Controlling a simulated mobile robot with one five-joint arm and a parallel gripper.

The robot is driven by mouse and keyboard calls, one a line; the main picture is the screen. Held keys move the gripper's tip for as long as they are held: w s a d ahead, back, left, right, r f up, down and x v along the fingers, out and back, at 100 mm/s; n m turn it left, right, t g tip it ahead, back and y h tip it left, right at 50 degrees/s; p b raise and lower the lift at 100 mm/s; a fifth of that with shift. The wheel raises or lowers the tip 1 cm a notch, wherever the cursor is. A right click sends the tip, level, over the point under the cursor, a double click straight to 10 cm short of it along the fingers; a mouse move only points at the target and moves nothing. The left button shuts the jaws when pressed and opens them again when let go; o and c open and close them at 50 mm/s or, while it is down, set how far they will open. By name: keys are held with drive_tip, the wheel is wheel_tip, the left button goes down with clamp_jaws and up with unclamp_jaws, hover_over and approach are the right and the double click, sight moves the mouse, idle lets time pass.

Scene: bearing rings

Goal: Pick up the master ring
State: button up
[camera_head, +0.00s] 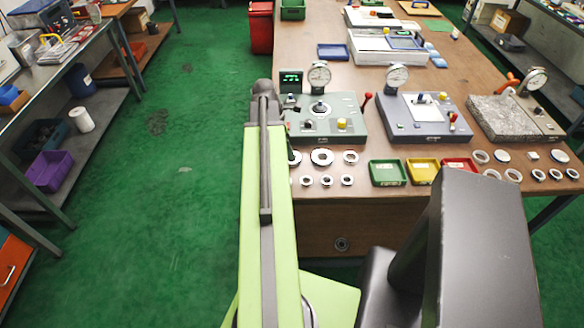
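Several metal bearing rings lie in two rows near the front edge of the table. The left group has a larger ring (321,157), a ring to its right (350,157) and smaller rings in front (326,181). The right group has pale rings (480,157) and smaller ones in front (539,175). I cannot tell which one is the master ring. My green arm reaches forward at the table's left edge. Its fingers do not show, so the gripper's state is hidden.
Green (388,173), yellow (423,171) and red (459,165) trays stand between the ring groups. Behind are a green-grey gauge station (325,125), a blue-grey one (425,130) and a granite block (510,118) with a dial. Open green floor (170,220) lies left.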

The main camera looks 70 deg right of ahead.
drive_tip(key=b+x, duration=0.5)
drive_tip(key=shift+s+a+f, duration=0.1)
drive_tip(key=shift+s+a, duration=0.15)
clamp_jaws()
idle(0.4)
